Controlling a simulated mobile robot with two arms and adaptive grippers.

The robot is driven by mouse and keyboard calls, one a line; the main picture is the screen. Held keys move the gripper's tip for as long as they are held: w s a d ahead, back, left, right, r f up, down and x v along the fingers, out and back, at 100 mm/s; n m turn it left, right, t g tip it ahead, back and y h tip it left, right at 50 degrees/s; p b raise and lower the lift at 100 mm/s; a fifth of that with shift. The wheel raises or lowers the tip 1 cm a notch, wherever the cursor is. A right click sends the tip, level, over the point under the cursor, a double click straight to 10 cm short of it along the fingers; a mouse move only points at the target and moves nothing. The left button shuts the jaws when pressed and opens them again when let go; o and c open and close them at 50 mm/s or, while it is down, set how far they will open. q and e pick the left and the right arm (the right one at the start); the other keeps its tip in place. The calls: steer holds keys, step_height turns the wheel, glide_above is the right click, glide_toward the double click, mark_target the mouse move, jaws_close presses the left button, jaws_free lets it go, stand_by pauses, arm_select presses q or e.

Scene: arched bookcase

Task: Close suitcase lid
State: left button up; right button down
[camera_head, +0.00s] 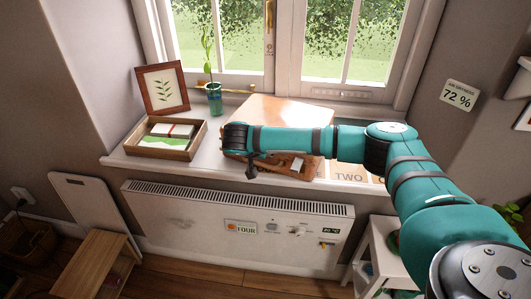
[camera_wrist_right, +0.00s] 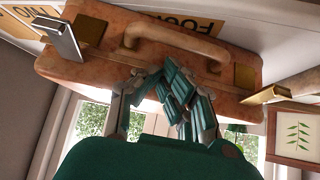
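A brown suitcase (camera_head: 284,112) lies on the white windowsill, its lid looking down or nearly down; whether a gap remains at the seam cannot be told. In the right wrist view the suitcase (camera_wrist_right: 120,58) shows its handle (camera_wrist_right: 180,38) and metal clasps, one silver clasp (camera_wrist_right: 62,40) standing out. My right gripper (camera_head: 251,171) is at the suitcase's left front in the head view. In the wrist view its fingertips (camera_wrist_right: 158,72) come together close to the handle side, with nothing seen between them. Contact with the suitcase cannot be told. My left gripper is out of view.
An open wooden box (camera_head: 188,154) with cards stands left of the suitcase. A white heater (camera_head: 180,215) is below the sill. Window panes rise behind.

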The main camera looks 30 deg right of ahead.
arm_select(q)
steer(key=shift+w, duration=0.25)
arm_select(e)
steer(key=shift+f, duration=0.2)
steer(key=shift+a, duration=0.1)
steer(key=shift+r, duration=0.25)
steer(key=r+p, duration=0.1)
steer(key=r, duration=0.1)
steer(key=r+p, duration=0.2)
steer(key=shift+w+r, duration=0.2)
steer(key=shift+r, duration=0.05)
arm_select(q)
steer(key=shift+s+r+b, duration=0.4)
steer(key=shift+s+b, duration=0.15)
steer(key=shift+b, duration=0.55)
arm_select(e)
steer(key=s+a+f, duration=0.4)
steer(key=s+a, duration=0.1)
steer(key=a, duration=0.2)
steer(key=shift+s+a, duration=0.35)
steer(key=shift+s, duration=0.05)
